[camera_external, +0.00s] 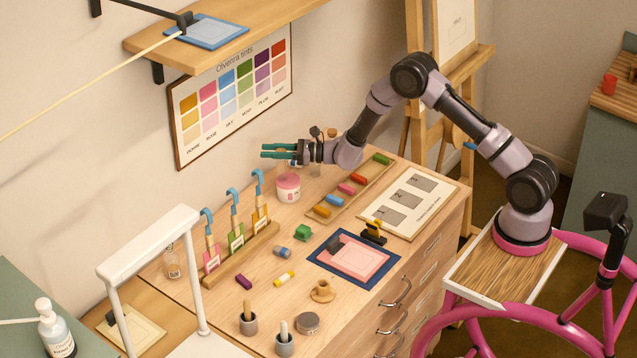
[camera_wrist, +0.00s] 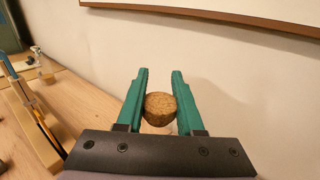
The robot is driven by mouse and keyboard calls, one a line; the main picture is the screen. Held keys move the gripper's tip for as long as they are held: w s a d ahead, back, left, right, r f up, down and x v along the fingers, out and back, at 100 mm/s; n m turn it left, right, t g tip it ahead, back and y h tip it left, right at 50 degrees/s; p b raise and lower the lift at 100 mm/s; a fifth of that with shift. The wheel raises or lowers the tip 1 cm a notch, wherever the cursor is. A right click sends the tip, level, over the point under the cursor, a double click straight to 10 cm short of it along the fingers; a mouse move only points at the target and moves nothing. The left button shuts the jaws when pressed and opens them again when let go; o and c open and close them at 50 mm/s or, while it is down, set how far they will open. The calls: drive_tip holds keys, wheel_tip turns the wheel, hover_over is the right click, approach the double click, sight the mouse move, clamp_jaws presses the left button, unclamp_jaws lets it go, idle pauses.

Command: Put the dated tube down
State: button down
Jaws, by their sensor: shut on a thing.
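My gripper (camera_external: 268,152) has green fingers and is above the back of the wooden table (camera_external: 205,300), over a pink jar (camera_external: 288,189). In the wrist view, my gripper (camera_wrist: 160,88) is shut on a corked thing (camera_wrist: 160,106), whose round brown top shows between the fingers. A little pale, glassy surface shows beneath that top; most of its body is hidden, and no date can be read.
A wooden rack (camera_external: 240,255) holds blue-hooked tubes at left. A tray (camera_external: 345,200) of coloured sticks and a numbered board (camera_external: 408,200) lie at right. A blue-edged mat (camera_external: 325,262) is at front. A colour chart (camera_external: 235,95) hangs on the wall close behind my gripper.

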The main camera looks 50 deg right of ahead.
drive_tip(key=shift+f, duration=0.25)
drive_tip(key=c, duration=0.5)
unclamp_jaws()
drive_tip(key=shift+c, duration=0.2)
